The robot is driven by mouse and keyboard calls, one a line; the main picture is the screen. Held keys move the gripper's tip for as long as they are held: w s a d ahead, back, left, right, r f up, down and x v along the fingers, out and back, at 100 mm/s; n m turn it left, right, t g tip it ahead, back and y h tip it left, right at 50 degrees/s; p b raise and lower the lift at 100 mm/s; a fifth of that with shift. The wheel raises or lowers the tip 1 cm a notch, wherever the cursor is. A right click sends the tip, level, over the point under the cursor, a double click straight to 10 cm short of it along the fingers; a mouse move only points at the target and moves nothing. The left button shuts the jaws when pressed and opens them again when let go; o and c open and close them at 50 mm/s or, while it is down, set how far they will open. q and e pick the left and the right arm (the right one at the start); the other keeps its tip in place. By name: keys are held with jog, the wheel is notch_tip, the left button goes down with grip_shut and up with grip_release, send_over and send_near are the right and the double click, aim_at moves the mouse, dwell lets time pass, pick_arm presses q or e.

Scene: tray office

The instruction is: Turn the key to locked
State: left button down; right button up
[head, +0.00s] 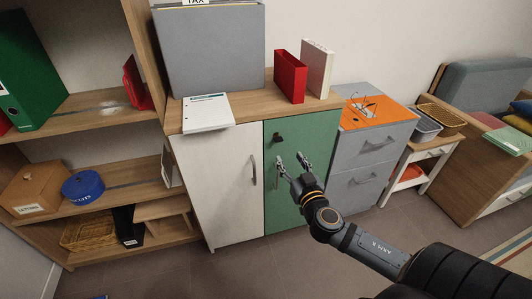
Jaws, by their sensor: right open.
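A small dark key (279,138) sits in the lock near the top of the green cabinet door (284,213). It is too small to tell which way it is turned. My right gripper (290,163) is open and empty in front of the green door. Its fingertips point up toward the key and appear a little below it, apart from it. My left gripper is out of view.
A white door (222,185) with a grey handle is left of the green door. A grey drawer unit (368,160) stands to the right. A red box file (290,77) and white binder (317,69) stand on the cabinet top. Open shelves (90,180) are at the left.

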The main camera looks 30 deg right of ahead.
aim_at(280, 141)
jog(key=x, duration=0.9)
jog(key=shift+w+d+r, duration=0.1)
jog(key=shift+w+d, duration=0.15)
jog(key=shift+w, duration=0.5)
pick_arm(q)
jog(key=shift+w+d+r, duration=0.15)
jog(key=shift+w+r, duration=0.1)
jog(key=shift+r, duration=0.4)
pick_arm(e)
grip_shut()
